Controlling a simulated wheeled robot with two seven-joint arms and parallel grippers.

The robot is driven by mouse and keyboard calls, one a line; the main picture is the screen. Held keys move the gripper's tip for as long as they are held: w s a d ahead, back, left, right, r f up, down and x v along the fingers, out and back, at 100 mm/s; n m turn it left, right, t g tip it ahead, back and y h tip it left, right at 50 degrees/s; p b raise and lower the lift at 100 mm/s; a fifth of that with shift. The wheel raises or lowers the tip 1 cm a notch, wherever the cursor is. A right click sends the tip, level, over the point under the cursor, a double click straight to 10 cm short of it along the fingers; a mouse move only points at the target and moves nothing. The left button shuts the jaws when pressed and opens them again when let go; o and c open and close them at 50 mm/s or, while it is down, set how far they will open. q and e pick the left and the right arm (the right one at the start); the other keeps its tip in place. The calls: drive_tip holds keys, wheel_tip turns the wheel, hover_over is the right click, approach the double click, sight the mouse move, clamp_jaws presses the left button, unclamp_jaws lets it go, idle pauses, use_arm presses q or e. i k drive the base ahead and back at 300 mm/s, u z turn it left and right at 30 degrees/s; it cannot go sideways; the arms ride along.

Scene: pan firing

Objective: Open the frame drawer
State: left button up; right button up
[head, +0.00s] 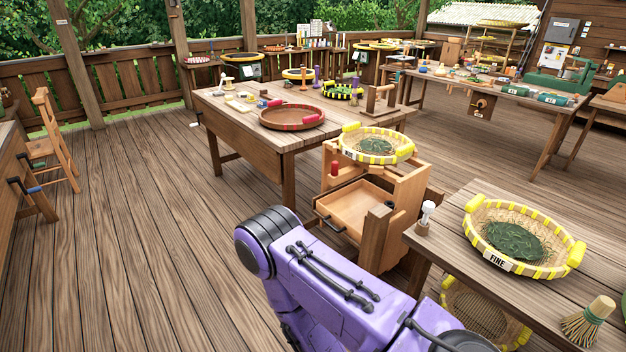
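The wooden frame (413,193) stands between two tables, right of centre in the head view. Its drawer (362,206) stands out from the frame toward the left, and its bare wooden inside shows. A dark handle (326,222) sits on the drawer's front. A yellow-rimmed round basket (399,152) with green leaves rests on top of the frame. A purple arm link of mine covers the lower middle of the view, in front of the drawer's near side. Neither gripper shows.
A table (243,120) behind the frame holds a red-handled round tray (270,123). The near-right table (560,298) holds a basket labelled FINE (481,244) and a small brush (588,320). A wooden post (375,238) stands close to the drawer.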

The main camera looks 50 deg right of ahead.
sight(347, 207)
drive_tip(key=z, duration=0.3)
drive_tip(key=i, duration=0.9)
drive_tip(key=z, duration=1.5)
drive_tip(key=i, duration=0.8)
drive_tip(key=z, duration=0.9)
